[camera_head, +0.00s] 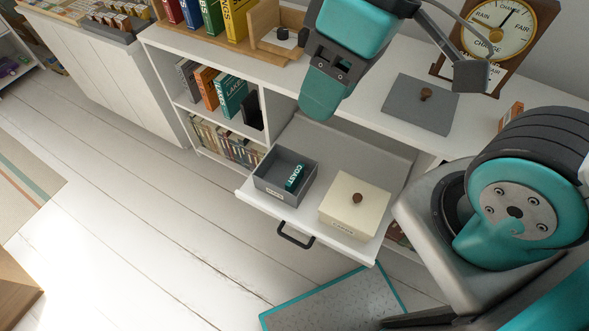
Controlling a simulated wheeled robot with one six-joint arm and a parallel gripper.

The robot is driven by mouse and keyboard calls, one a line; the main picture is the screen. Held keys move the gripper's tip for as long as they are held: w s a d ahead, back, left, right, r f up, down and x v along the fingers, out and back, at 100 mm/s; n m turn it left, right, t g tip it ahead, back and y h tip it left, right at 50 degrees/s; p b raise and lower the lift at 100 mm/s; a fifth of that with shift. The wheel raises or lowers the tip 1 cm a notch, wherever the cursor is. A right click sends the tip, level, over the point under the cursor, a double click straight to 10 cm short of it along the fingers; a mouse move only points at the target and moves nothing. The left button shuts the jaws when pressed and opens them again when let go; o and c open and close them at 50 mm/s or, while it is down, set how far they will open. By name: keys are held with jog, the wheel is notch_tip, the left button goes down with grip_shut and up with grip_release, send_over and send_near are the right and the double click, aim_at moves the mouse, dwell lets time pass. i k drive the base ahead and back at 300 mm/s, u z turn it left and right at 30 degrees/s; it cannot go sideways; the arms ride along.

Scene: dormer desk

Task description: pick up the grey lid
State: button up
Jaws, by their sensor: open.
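The grey lid (408,112) lies flat on the white desk top, right of centre, with a brown round knob near its middle. My gripper (325,95), teal and grey, hangs from the top of the view, to the left of the lid and apart from it. Its jaws are open and I see nothing held in it. The gap between its fingers is not clear from this angle.
Below, a pulled-out drawer (251,205) holds an open grey box (273,191) with a teal item labelled COAST inside, and a cream lidded box (351,212). A clock-like dial (500,32) stands behind the lid.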

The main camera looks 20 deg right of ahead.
aim_at(425, 105)
jog(key=u, duration=2)
jog(key=i, duration=1.85)
jog(key=z, duration=4.1)
jog(key=i, duration=1)
jog(key=z, duration=0.05)
